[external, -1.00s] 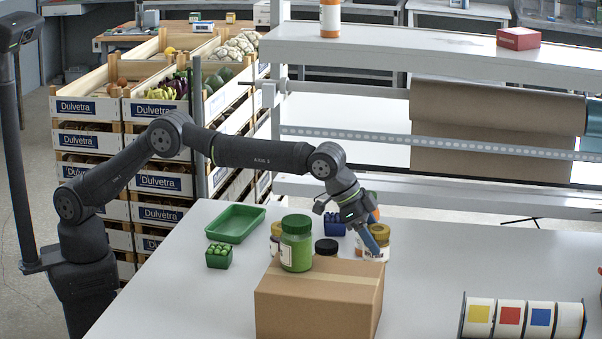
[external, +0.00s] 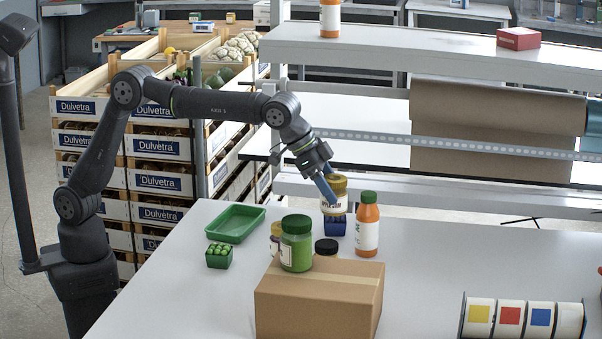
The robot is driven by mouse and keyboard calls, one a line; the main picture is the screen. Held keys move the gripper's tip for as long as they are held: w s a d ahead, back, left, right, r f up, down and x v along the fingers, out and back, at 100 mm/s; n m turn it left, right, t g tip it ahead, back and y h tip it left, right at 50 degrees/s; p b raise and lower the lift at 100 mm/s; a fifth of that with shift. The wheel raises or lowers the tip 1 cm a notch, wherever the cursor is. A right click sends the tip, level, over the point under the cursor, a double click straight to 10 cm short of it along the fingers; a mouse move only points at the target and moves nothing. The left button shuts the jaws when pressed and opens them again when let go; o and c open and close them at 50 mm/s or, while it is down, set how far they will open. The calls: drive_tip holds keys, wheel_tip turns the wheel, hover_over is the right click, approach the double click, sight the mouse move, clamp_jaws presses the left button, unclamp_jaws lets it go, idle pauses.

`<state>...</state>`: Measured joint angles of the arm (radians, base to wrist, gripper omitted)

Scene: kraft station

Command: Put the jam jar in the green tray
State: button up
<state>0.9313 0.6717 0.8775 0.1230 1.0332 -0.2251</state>
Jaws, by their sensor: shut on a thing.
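My gripper (external: 328,187) is shut on a jar with a gold lid and a pale label, which looks like the jam jar (external: 335,206). The label is too small to read for certain. The jar is held in the air, in front of and above a blue punnet (external: 331,226), partly hiding it. The green tray (external: 236,223) lies empty on the table to the left, apart from the gripper.
A cardboard box (external: 318,300) stands in front. Behind it are a green jar (external: 296,244), a partly hidden jar (external: 275,238) and a dark-lidded one (external: 326,247). An orange bottle (external: 367,226) stands right; a green punnet (external: 219,256) sits before the tray.

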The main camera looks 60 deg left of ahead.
drive_tip(key=s+a+f, duration=0.2)
drive_tip(key=s+a, duration=0.7)
drive_tip(key=a, duration=0.5)
drive_tip(key=s+a+f, duration=0.2)
drive_tip(key=s+a, duration=0.8)
drive_tip(key=a, duration=0.4)
hover_over(233, 227)
wheel_tip(233, 227, down, 7)
drive_tip(key=shift+n, duration=0.4)
drive_tip(key=shift+f, duration=2.1)
drive_tip(key=o, duration=1.2)
drive_tip(key=shift+f, duration=0.15)
drive_tip(key=shift+o, duration=0.2)
drive_tip(key=shift+s+a+r, duration=0.15)
drive_tip(key=shift+r, duration=0.45)
drive_tip(key=v, duration=1.1)
